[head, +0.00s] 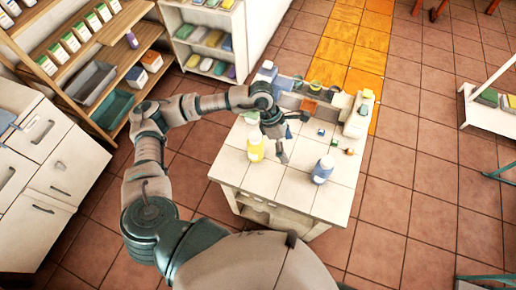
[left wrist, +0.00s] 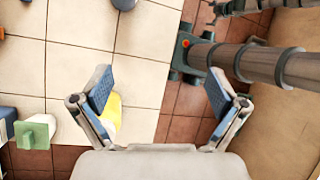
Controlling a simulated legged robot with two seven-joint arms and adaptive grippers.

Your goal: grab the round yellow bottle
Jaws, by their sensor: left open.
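The round yellow bottle (head: 256,151) with a white top stands on the left side of the tiled white counter (head: 288,190) in the head view. My left gripper (head: 287,143) is just right of it, above the counter, open with nothing between its fingers. In the left wrist view, the two blue-padded fingers of the left gripper (left wrist: 163,95) are spread wide. A piece of the yellow bottle (left wrist: 115,104) shows beside the left finger, which hides much of it. My right gripper does not show.
A blue and white bottle (head: 322,170) stands on the counter's right side. A white bottle (head: 361,113) and several small blocks and containers sit toward the back. A green block (left wrist: 36,131) shows in the left wrist view. Open tiled floor (head: 420,190) lies right of the counter.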

